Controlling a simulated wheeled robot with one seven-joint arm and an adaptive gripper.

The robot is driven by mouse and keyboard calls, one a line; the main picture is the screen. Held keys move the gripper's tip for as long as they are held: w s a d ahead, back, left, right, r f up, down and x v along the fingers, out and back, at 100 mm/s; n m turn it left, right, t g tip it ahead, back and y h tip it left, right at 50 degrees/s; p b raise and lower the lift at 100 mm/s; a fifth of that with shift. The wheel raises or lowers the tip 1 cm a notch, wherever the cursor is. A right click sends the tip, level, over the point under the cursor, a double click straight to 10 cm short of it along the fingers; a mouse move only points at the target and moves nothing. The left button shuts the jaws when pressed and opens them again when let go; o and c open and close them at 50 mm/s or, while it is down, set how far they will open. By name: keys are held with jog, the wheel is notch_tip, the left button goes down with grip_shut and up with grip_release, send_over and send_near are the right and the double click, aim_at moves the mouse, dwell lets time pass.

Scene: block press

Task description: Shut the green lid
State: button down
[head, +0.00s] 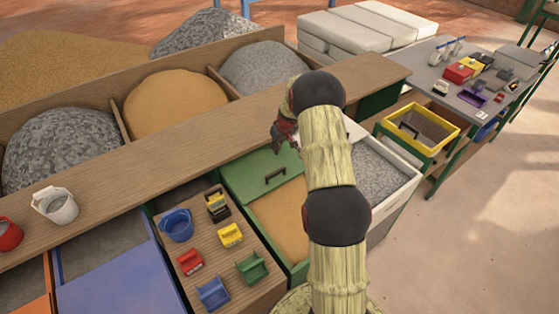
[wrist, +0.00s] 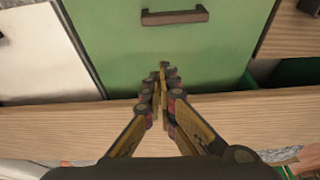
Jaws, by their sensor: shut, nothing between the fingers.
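The green lid (head: 250,168) covers only the back part of a green bin; sand (head: 282,212) shows in front of it. A dark bar handle (head: 275,176) is fixed on the lid. My gripper (head: 285,143) is by the lid's rear edge, at the wooden ledge. In the wrist view, the green lid (wrist: 115,62) fills the middle, its handle (wrist: 175,17) at the top. My gripper (wrist: 164,72) is shut and empty, its fingertips in front of the lid and below the handle. I cannot tell whether they touch the lid.
A white bin of gravel (head: 378,172) stands right of the green bin. A wooden ledge (head: 150,125) runs behind the bins. A board at left carries a blue bucket (head: 177,225) and several small scoops. A grey table (head: 480,85) and open floor lie at right.

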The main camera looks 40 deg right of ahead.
jog(key=x, duration=1)
jog(key=s, duration=0.3)
jog(key=shift+a+r, duration=0.1)
jog(key=shift+r, duration=0.1)
jog(key=shift+s+f, duration=0.1)
jog(key=shift+s, duration=0.4)
